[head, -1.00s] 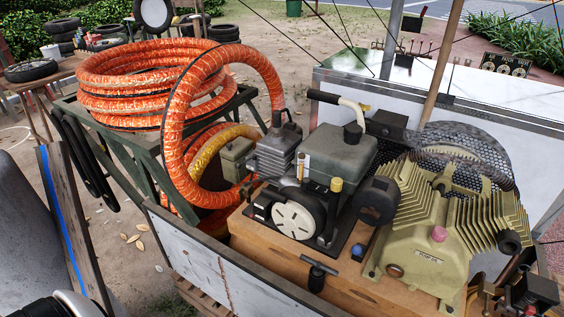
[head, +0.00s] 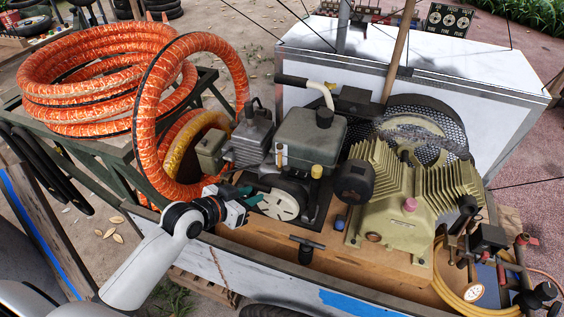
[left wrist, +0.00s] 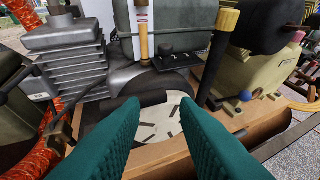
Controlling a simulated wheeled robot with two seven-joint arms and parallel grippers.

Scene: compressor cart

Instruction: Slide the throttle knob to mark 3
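My left gripper (head: 250,198) reaches in over the cart's near side, close to the engine's round white cover (head: 279,204). In the left wrist view its two teal fingers (left wrist: 157,115) are apart with nothing between them, and the cover (left wrist: 160,122) shows beyond them. Past the fingers a small black plate (left wrist: 182,56) with pale marks sits below the grey tank (left wrist: 180,18). A yellow-capped black post (left wrist: 228,20) stands right of it and a tan post with a red band (left wrist: 143,30) left of it. I cannot tell which part is the throttle knob or read mark numbers. My right gripper is not in view.
An orange hose coil (head: 95,90) with a raised loop stands left of the engine. The finned tan compressor (head: 400,205) is on the right. A black T-handle (head: 306,248) stands at the near edge of the wooden deck (head: 345,262). A blue knob (head: 340,222) is nearby.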

